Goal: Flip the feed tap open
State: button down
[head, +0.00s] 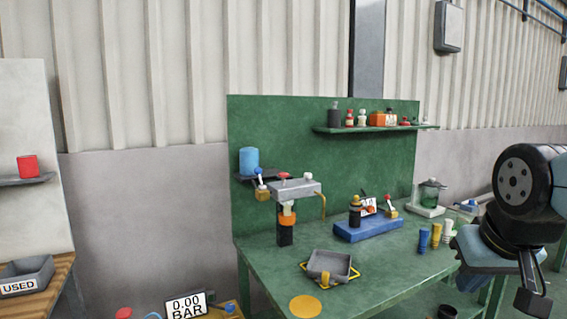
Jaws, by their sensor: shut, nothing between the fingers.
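A small brass tap with a blue-and-white lever (260,183) sits at the left end of a grey manifold block (292,188) on the green bench. A second brass tap with a red lever (389,208) is at the right end of a blue block (368,230); its lever leans up and left. I cannot tell from labels which one is the feed tap. My gripper (533,297) hangs at the lower right edge, beyond the bench's right side, apart from both taps. It is shut and empty.
A grey tray (329,265) and a yellow disc (305,306) lie at the bench front. Blue and yellow cylinders (423,240) stand at the right, near my arm. A glass jar (429,195) stands behind them. A shelf (375,128) with bottles hangs above.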

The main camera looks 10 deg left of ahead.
aim_at(258, 171)
jog(key=u, duration=0.25)
jog(key=i, duration=1.05)
jog(key=u, duration=0.8)
jog(key=k, duration=0.9)
jog(key=u, duration=0.2)
jog(key=i, duration=0.9)
jog(key=z, duration=0.15)
